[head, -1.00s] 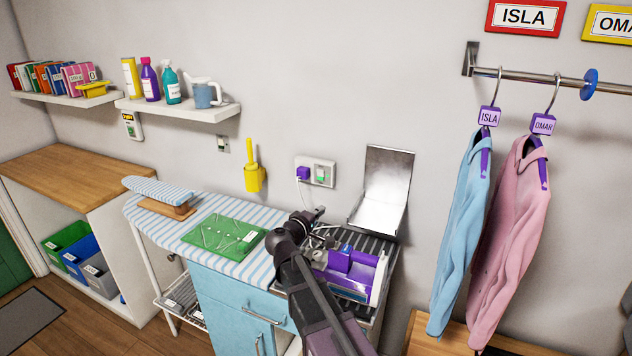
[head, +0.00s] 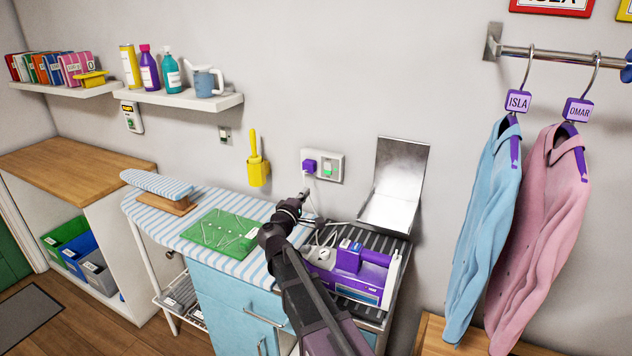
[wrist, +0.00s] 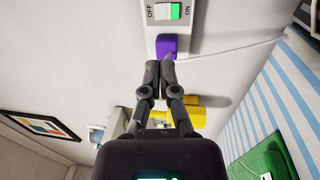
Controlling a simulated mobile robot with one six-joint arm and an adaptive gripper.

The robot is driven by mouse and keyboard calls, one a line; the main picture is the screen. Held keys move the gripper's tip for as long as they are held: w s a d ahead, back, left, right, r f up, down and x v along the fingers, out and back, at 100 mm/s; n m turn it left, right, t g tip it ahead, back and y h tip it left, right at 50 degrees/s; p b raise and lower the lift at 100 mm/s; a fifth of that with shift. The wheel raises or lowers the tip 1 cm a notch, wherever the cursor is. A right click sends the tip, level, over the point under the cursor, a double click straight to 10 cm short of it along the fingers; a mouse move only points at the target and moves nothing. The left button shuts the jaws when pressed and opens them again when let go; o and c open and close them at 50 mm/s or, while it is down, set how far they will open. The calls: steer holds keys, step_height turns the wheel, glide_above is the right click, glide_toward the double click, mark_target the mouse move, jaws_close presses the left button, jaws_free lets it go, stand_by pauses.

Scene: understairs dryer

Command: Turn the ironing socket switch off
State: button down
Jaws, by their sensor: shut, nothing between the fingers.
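The ironing socket (head: 336,166) is a grey-white double plate on the wall above the ironing station. A purple plug (head: 310,166) sits in its left half and a green-marked rocker switch (head: 328,168) in its right half. In the wrist view the socket plate (wrist: 150,35) is at the top, with the green part of the switch (wrist: 175,11) on the side labelled ON, opposite OFF. My gripper (head: 305,192) is shut and empty, below the plug in the head view. In the wrist view my gripper's fingertips (wrist: 160,62) are together just short of the purple plug (wrist: 166,46); contact cannot be told.
A white cord (head: 304,188) hangs from the plug. A purple iron (head: 350,270) stands on a dark ribbed rest, with a raised metal panel (head: 396,185) to the right. A yellow holder (head: 257,170) hangs left of the socket. The wall between them is clear.

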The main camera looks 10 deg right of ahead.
mark_target(327, 166)
steer(key=p+x, duration=0.1)
steer(key=x, duration=1.2)
steer(key=shift+w+d+r+p, duration=0.1)
steer(key=shift+w+d+p, duration=0.1)
steer(key=shift+w+p, duration=0.1)
steer(key=shift+d, duration=0.1)
steer(key=shift+w+d+r+p, duration=0.1)
steer(key=shift+d+r+p, duration=0.05)
steer(key=shift+d+p, duration=0.15)
steer(key=shift+a, duration=0.35)
steer(key=shift+v, duration=0.8)
steer(key=s+a+r+p, duration=0.1)
steer(key=s+a, duration=0.5)
steer(key=s, duration=0.4)
steer(key=shift+s+a+r+p, duration=0.2)
steer(key=shift+a+r+p, duration=0.15)
